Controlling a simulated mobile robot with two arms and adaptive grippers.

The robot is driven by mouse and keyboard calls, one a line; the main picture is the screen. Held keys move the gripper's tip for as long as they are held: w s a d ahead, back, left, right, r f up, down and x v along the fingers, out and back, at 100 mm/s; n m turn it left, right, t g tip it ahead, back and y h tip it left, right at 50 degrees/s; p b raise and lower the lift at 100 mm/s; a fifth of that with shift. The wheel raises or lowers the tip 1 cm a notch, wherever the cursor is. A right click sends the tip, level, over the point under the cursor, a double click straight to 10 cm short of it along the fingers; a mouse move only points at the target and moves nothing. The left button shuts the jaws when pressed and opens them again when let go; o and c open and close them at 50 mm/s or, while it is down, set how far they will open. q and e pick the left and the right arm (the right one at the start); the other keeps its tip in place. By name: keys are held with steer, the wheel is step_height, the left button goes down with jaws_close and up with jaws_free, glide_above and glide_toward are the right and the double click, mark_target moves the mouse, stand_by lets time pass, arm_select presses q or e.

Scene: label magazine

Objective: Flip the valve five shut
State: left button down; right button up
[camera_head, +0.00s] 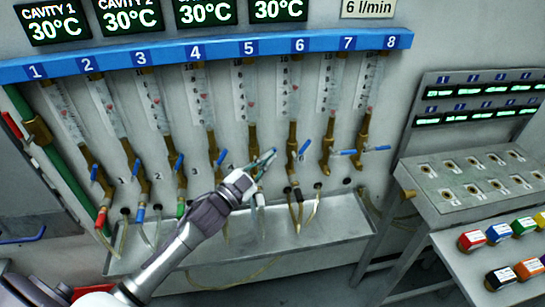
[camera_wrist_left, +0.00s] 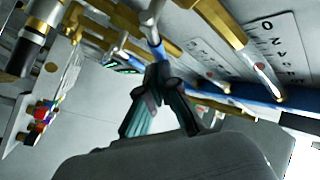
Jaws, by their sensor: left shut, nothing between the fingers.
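Valve five is the brass valve below the tube labelled 5 (camera_head: 248,48). Its blue lever (camera_head: 266,156) sticks out to the right and is partly covered by my gripper. My left gripper (camera_head: 262,164) is at this lever, its fingers shut and empty. In the left wrist view, the shut fingertips (camera_wrist_left: 159,72) are just below a blue lever (camera_wrist_left: 157,48) on a brass fitting. I cannot tell whether they touch it. My right gripper is not in view.
Neighbouring levers are close: valve four's (camera_head: 221,157) on the left and valve six's (camera_head: 304,146) on the right. Hoses hang below into a grey trough (camera_head: 300,250).

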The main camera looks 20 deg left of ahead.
arm_select(q)
steer(key=shift+w+d+f+b, duration=0.4)
steer(key=shift+d+f+b, duration=0.1)
steer(key=shift+f, duration=0.25)
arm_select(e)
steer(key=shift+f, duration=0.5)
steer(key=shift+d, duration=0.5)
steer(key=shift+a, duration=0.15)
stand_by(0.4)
